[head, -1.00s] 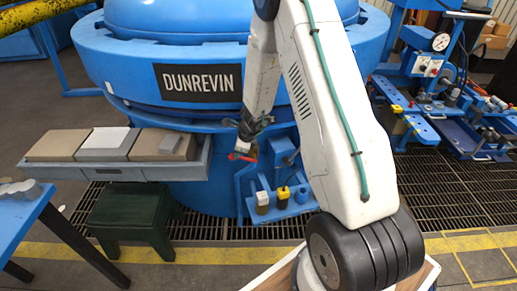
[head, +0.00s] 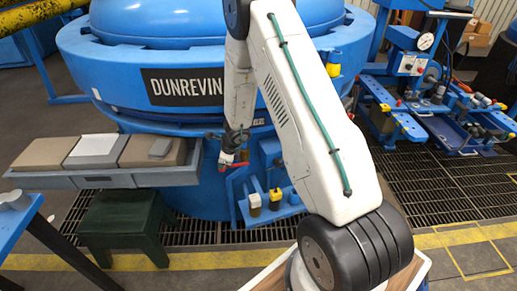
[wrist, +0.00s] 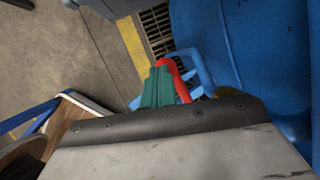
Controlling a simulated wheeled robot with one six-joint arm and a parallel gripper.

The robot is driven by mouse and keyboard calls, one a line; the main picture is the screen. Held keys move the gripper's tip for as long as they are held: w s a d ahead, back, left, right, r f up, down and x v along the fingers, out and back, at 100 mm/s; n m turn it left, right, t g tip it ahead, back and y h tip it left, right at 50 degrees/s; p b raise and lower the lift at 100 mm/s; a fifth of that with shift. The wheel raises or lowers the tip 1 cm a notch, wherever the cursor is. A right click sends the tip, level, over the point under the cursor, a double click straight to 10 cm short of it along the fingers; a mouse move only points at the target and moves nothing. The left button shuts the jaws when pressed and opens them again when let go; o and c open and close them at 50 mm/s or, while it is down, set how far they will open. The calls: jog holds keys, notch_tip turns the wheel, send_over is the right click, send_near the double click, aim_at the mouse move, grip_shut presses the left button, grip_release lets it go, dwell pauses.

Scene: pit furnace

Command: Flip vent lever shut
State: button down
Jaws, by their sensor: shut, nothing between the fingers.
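The red lever (head: 233,165), which I take to be the vent lever, is on the lower front of the blue furnace. It looks small in the head view. In the wrist view it is a curved red bar (wrist: 178,80) just beyond and to the right of the green fingers. My gripper (wrist: 160,72) is shut, with nothing held between its fingers. In the head view my gripper (head: 235,148) is low against the furnace front, right at the lever. I cannot tell whether the fingers touch the lever. The lever's pivot is partly hidden.
A blue bracket (head: 238,205) holds a white-topped block (head: 254,202) and a yellow-topped block (head: 276,196) just below. A grey shelf (head: 150,178) with boxes juts out to the left. A green stool (head: 120,225) stands beneath it. Floor grating lies in front of the furnace.

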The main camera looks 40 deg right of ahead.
jog(key=shift+a, duration=0.15)
jog(key=a+r, duration=0.3)
jog(key=r, duration=0.6)
jog(key=s+a+r, duration=0.1)
jog(key=a+r, duration=0.3)
jog(key=r, duration=0.5)
jog(key=shift+r, duration=0.3)
jog(key=shift+s, duration=0.1)
jog(key=s+a+r+n+g, duration=0.1)
jog(key=s+r+n, duration=0.6)
jog(key=s, duration=0.5)
jog(key=s+a+r+n+h, duration=0.1)
jog(key=s+r+n, duration=0.6)
jog(key=s+n, duration=0.4)
jog(key=s+r+n+g+h, duration=0.1)
jog(key=s+r+n, duration=0.7)
jog(key=s, duration=0.6)
jog(key=shift+s+a+n+g, duration=0.15)
jog(key=shift+a+n+g, duration=0.15)
jog(key=shift+a+n, duration=0.1)
